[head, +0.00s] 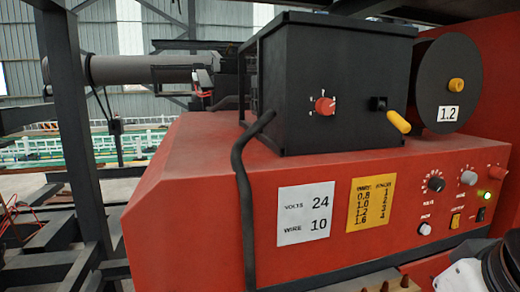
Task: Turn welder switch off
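The red welder (215,215) fills the middle and right of the head view. Its control panel is at the right end of the front face. A small black switch (481,214) sits at the lower right of the panel, below a lit green lamp (487,196). Its position is too small to read. A yellow switch (455,221) is to its left. Knobs (435,183) sit above and a white knob (425,229) is at the lower left. My gripper is not visible; a white and dark part at the bottom right seems to be my arm, just below the panel.
A black box (340,75) with a red knob (325,106) and a yellow handle (398,122) stands on the welder beside a spool (447,80) marked 1.2. A black cable (243,190) hangs down the front. Brown cones (404,281) stand at the bottom edge.

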